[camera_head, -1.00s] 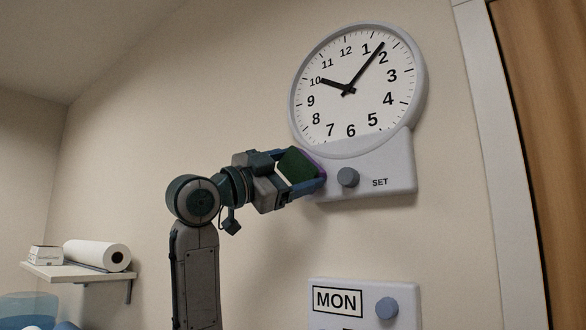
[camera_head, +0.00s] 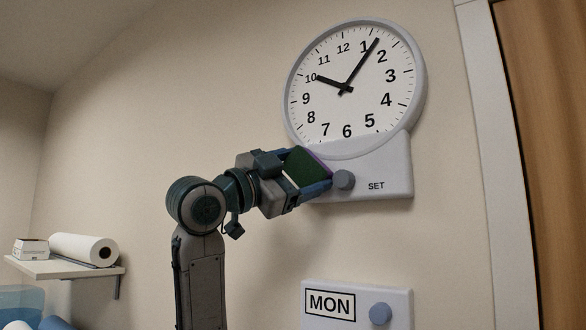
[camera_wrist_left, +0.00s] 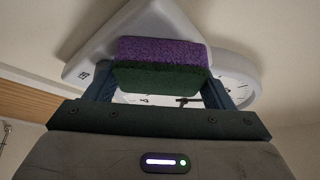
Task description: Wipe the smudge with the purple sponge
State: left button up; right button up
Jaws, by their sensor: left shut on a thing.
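My left gripper (camera_head: 310,176) is shut on the purple sponge (camera_wrist_left: 162,52), which has a dark green layer on the side toward my wrist. In the head view the sponge's green side (camera_head: 304,168) and a thin purple edge show between the fingers. The sponge is at the left part of the panel (camera_head: 383,165) below the wall clock, left of the round knob. I cannot tell whether it touches the panel. No smudge shows; the sponge and gripper may hide it. My right gripper is not in view.
The clock (camera_head: 350,115) hangs above the gripper. The grey knob (camera_head: 344,180) marked SET is close to the fingertips. A MON panel (camera_head: 345,292) with its own knob is below. A shelf (camera_head: 66,268) with a paper roll (camera_head: 84,250) is at left. A door frame stands at right.

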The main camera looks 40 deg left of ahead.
pick_arm(q)
jog(key=shift+a, duration=0.15)
jog(key=shift+a+r+b, duration=0.1)
jog(key=shift+r+b, duration=0.05)
jog(key=shift+b, duration=0.2)
jog(key=shift+a, duration=0.85)
jog(key=shift+s+a, duration=0.1)
jog(key=shift+a, duration=0.15)
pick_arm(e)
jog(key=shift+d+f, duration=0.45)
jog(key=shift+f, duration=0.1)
pick_arm(q)
jog(key=shift+s, duration=0.1)
